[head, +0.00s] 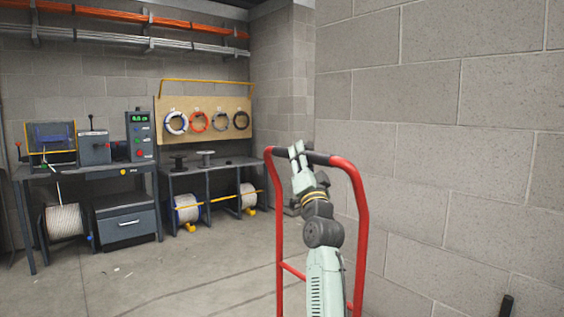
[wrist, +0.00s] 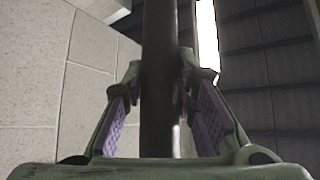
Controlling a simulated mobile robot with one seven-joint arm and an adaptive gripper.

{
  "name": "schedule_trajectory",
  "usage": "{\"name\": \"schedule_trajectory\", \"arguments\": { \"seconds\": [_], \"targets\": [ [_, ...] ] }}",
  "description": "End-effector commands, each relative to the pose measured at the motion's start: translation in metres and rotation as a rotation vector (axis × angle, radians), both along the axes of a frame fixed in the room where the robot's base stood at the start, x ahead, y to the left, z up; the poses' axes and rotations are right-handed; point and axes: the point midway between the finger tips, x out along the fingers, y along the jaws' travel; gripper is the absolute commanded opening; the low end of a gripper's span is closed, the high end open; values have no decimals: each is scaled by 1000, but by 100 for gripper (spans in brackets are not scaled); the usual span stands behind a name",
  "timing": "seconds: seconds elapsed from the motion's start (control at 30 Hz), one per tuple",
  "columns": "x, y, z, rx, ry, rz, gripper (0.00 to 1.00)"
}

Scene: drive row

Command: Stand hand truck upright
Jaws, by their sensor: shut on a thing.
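The red hand truck (head: 361,222) stands in front of my body in the head view, with its black grip bar (head: 319,158) across the top. Its lower end is out of the frame. My gripper (head: 297,150) is at the top bar, left of its middle. In the wrist view the dark bar (wrist: 159,80) runs between the two fingers of my gripper (wrist: 160,95), which are shut on it from both sides. My arm hides part of the frame behind it.
A block wall (head: 450,150) stands close on the right. A workbench (head: 75,172) with machines and cable reels (head: 64,221) stands at the back left. A small dark object (head: 506,306) shows at lower right.

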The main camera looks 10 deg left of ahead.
Motion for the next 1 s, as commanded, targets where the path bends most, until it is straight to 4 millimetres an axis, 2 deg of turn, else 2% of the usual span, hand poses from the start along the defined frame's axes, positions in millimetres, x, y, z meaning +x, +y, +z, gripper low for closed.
{"name": "schedule_trajectory", "arguments": {
  "seconds": [0.2,0.6,0.63,0.9,1.0],
  "targets": [
    [9,-12,-2,8,16,-3,0],
    [12,-20,-4,13,22,-12,0],
    [12,-20,-4,14,22,-13,26],
    [11,-20,-5,14,22,-10,44],
    [11,-19,-5,14,22,-9,46]
  ]
}}
